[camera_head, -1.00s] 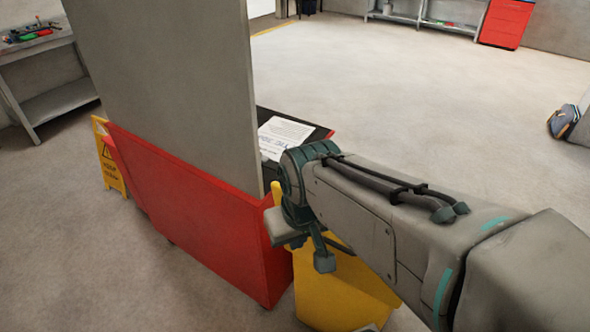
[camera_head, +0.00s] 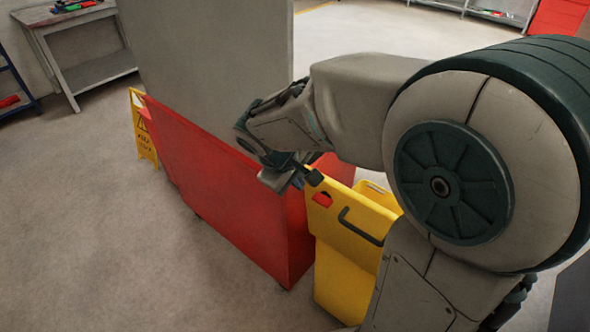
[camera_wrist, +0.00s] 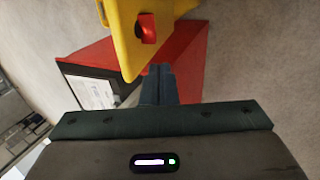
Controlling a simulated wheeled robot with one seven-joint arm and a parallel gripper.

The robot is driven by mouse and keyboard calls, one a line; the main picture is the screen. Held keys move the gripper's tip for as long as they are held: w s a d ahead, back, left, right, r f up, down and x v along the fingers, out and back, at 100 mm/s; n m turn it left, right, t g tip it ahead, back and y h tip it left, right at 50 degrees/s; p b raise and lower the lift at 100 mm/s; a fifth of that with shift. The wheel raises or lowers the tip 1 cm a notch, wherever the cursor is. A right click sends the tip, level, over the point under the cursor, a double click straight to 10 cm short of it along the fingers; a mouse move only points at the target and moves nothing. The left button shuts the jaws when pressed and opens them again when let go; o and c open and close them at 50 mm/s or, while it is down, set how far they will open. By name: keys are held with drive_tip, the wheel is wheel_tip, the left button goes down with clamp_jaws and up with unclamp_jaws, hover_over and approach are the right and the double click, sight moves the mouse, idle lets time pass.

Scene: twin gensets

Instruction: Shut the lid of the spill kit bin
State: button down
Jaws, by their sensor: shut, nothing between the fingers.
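The yellow spill kit bin (camera_head: 345,285) stands right of the red cabinet in the head view. Its yellow lid (camera_head: 350,226) is raised and tilted, with a black handle and a red patch facing me. The lid also shows in the wrist view (camera_wrist: 125,32), close beyond my fingers. My gripper (camera_head: 314,177) is at the upper left corner of the lid. In the wrist view my gripper (camera_wrist: 158,70) is shut and empty, its fingers pointing at the red cabinet beyond. I cannot tell whether it touches the lid. My arm hides part of the bin's right side.
The red cabinet (camera_head: 220,195) with a tall grey panel (camera_head: 210,65) stands close on the left. A yellow floor sign (camera_head: 144,130) is at its far end. A workbench (camera_head: 85,50) is at the back left. The floor at the front left is clear.

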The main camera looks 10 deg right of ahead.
approach(313, 198)
wheel_tip(313, 198, down, 3)
drive_tip(key=shift+w+d+r+p, duration=0.3)
drive_tip(key=shift+w+d, duration=0.3)
drive_tip(key=shift+d, duration=0.25)
drive_tip(key=shift+w+d+r+p, duration=0.15)
drive_tip(key=shift+w+d+p, duration=0.35)
drive_tip(key=shift+d, duration=0.4)
drive_tip(key=shift+w, duration=0.15)
